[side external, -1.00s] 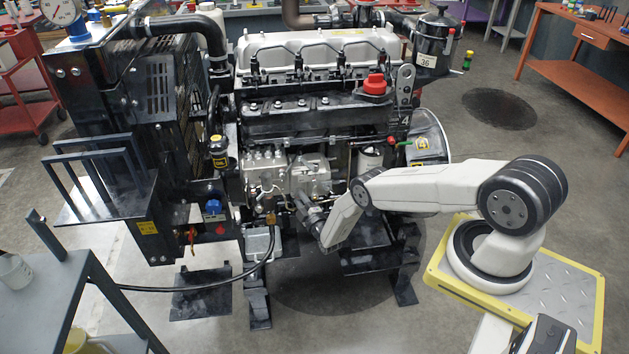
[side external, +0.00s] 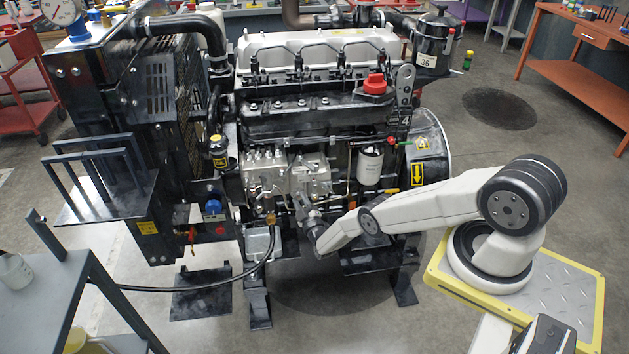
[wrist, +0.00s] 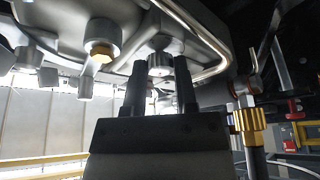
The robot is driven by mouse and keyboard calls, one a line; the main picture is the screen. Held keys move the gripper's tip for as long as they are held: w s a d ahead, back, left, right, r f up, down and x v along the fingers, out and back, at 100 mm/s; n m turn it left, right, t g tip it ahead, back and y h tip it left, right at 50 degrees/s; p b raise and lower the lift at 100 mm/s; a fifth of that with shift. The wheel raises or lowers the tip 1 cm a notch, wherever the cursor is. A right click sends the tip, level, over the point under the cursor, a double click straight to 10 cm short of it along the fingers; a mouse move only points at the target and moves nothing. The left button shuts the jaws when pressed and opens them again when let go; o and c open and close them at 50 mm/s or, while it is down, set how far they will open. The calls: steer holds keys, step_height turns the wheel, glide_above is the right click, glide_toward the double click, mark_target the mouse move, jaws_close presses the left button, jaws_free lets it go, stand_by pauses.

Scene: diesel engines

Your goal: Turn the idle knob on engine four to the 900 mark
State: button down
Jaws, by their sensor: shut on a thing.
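The engine (side external: 318,110) stands on its frame at centre left in the side external view. A silver pump body (side external: 292,172) sits low on its near side. My gripper (side external: 298,200) reaches up to the underside of this pump from the lower right. In the wrist view my gripper (wrist: 160,68) has its two dark fingers on either side of a small silver ridged knob (wrist: 160,64) below the grey housing, and is shut on it. The fingers cover the knob's sides. No 900 mark or pointer can be read in either view.
In the wrist view a gold-collared fitting (wrist: 102,40) hangs left of the fingers and a brass knurled fitting (wrist: 248,119) stands to the right. A silver pipe (wrist: 208,35) curves close above. A black hose (side external: 200,288) crosses the floor.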

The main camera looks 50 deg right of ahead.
steer(key=shift+c, duration=2)
jaws_free()
steer(key=v, duration=0.7)
steer(key=shift+s+a, duration=0.2)
steer(key=shift+s, duration=0.1)
steer(key=shift+f, duration=0.1)
